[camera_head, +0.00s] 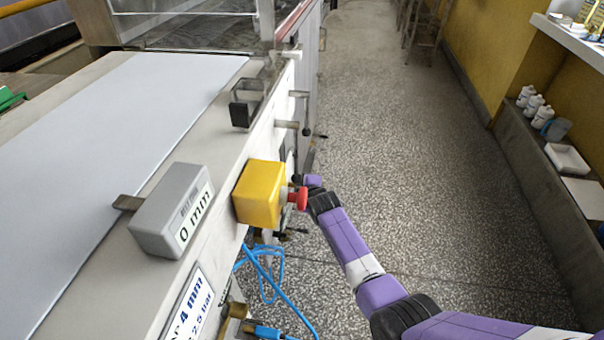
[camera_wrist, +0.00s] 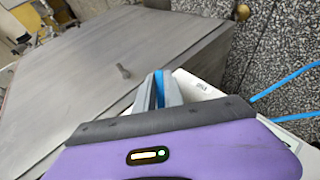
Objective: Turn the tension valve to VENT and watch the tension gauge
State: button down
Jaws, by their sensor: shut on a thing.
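In the wrist view my gripper (camera_wrist: 159,90) is shut on a narrow blue piece (camera_wrist: 160,80), which looks like the tension valve's handle. A white plate (camera_wrist: 198,88) with small unreadable print lies just right of the fingers. In the head view my purple arm reaches the machine's side behind a yellow box (camera_head: 258,194) with a red button (camera_head: 299,197). My fingers and the valve are hidden there. I cannot make out the tension gauge or which mark the handle points to.
A grey display (camera_head: 172,211) reading 0 mm stands beside the pale belt (camera_head: 125,110). Blue hoses (camera_head: 268,275) hang below the yellow box. A small lever (camera_wrist: 123,70) sticks out of the grey panel.

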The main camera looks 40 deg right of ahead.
jog(key=g+y+b, duration=0.1)
jog(key=g+y, duration=0.1)
jog(key=s+a+f+m+g+y+b, duration=0.1)
jog(key=g+y+b, duration=0.1)
jog(key=y, duration=0.1)
jog(key=m+g+y+b, duration=0.1)
jog(key=g+y+b, duration=0.1)
jog(key=g, duration=0.1)
jog(key=shift+s+a+f+y, duration=0.2)
jog(key=shift+a+y, duration=0.2)
jog(key=shift+b, duration=0.3)
dwell(0.3)
jog(key=c, duration=1.4)
grip_release()
jog(key=shift+c, duration=0.2)
jog(key=shift+r, duration=0.1)
